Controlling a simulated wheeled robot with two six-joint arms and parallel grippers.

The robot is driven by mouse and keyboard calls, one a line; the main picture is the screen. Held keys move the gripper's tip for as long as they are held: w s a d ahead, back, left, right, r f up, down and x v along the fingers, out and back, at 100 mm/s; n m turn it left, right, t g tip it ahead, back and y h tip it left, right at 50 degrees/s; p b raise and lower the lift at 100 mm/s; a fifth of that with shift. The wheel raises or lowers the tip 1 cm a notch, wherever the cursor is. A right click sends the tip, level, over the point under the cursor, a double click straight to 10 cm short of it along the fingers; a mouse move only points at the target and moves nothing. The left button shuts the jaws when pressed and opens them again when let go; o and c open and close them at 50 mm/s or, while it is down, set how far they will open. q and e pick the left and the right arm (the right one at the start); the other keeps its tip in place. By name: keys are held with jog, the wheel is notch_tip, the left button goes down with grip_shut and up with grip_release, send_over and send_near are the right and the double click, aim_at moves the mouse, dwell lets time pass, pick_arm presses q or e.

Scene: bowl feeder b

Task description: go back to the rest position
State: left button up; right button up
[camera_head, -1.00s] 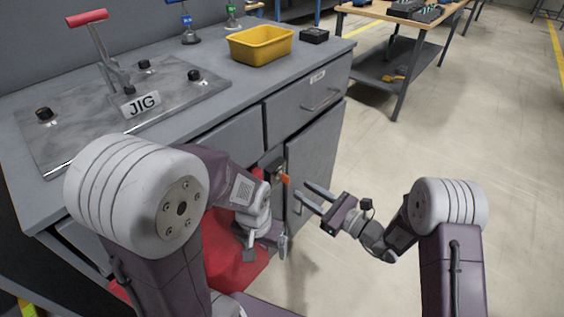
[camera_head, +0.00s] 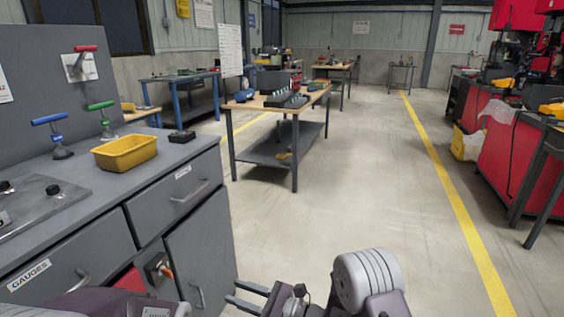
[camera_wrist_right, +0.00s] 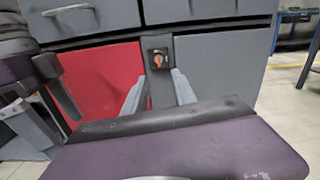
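My right gripper (camera_head: 231,292) is at the bottom of the head view, in front of the grey cabinet door. Its two fingers are apart with nothing between them; the right wrist view also shows them spread (camera_wrist_right: 158,78). Beyond them is a switch with an orange knob (camera_wrist_right: 157,60) on the cabinet front, also in the head view (camera_head: 164,269). My left gripper (camera_wrist_right: 55,108) shows partly at the left edge of the right wrist view, its fingers apart and seemingly empty. In the head view only part of my left arm shows, at the bottom left.
A grey workbench (camera_head: 75,224) on the left carries a yellow bin (camera_head: 125,154), a black box (camera_head: 182,136), blue- and green-handled levers, and a metal plate. A wooden-topped table (camera_head: 262,102) stands beyond. The floor to the right is clear up to red cabinets (camera_head: 497,150).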

notch_tip(320, 180, up, 20)
jog(key=n+p, duration=0.2)
jog(key=p, duration=0.9)
jog(key=s+d+r+n+g+h+p, duration=0.2)
jog(key=s+r+n+g+p, duration=0.2)
jog(key=s+r+p, duration=0.4)
jog(key=s+d+r+n+g+h+p, duration=0.2)
jog(key=s+d+r+n+g+p, duration=0.15)
jog(key=s+r+p, duration=0.5)
jog(key=s+d+f+n+g+h+p, duration=0.1)
jog(key=s+d+n+h+p, duration=0.15)
jog(key=d+p, duration=0.2)
jog(key=s+d+f+n+h+p, duration=0.1)
jog(key=d+f+n+h+p, duration=0.15)
jog(key=d+h, duration=0.2)
jog(key=w+d+f+n+t+h, duration=0.1)
jog(key=d+f+n+h, duration=0.1)
jog(key=d, duration=0.4)
jog(key=w+d+f+n+t+h, duration=0.2)
jog(key=d+n+h, duration=0.2)
jog(key=d, duration=0.3)
jog(key=shift+w+d+b, duration=0.25)
jog(key=shift+b, duration=0.05)
jog(key=shift+f, duration=0.1)
